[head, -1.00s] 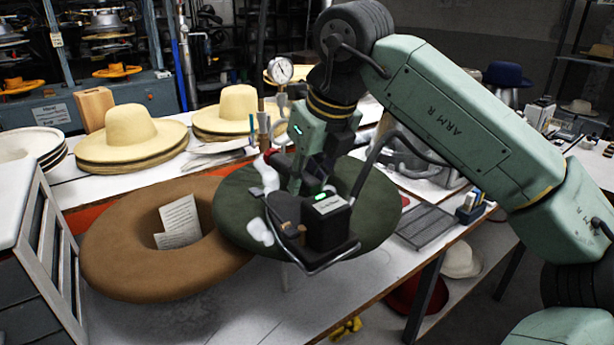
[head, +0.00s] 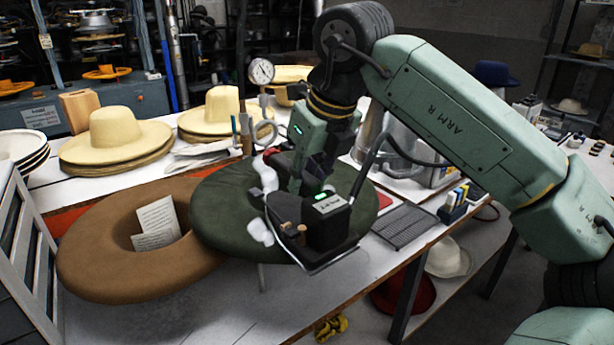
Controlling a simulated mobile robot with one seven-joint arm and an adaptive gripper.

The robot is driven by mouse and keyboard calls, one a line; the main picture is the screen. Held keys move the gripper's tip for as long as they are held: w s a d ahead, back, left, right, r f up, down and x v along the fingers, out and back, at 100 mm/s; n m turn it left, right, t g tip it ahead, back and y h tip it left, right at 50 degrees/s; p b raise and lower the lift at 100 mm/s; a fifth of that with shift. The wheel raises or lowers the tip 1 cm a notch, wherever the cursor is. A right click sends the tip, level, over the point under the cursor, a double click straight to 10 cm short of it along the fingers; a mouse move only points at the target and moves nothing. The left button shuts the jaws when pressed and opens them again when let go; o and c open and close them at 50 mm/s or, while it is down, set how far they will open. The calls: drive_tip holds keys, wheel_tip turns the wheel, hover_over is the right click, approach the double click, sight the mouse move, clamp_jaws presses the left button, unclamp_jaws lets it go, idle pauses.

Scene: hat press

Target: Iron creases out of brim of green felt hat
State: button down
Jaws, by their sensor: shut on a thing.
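The green felt hat (head: 225,205) shows as a wide dark green brim, roughly level, above the front of the white worktable. Its middle and much of its right side are hidden behind my gripper and the tool. My gripper (head: 308,185) points down over the brim's right half. It seems shut on a dark, boxy iron (head: 329,226) with a small green light, a pale label and a thin metal edge at the front. Whether the iron touches the felt I cannot tell, and creases cannot be made out. Two white shapes (head: 266,177) beside the iron are unclear.
Cream hats (head: 115,135) stand behind. A dark ribbed mat (head: 404,226) and a bottle holder (head: 458,204) lie to the right. The front table strip is clear.

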drive_tip(key=shift+d+r, duration=0.15)
drive_tip(key=shift+r, duration=0.1)
drive_tip(key=shift+a+r+p, duration=0.25)
drive_tip(key=shift+r+p, duration=0.45)
drive_tip(key=shift+r, duration=0.55)
drive_tip(key=shift+r+p, duration=0.95)
drive_tip(key=shift+r, duration=1.75)
drive_tip(key=shift+s, duration=0.1)
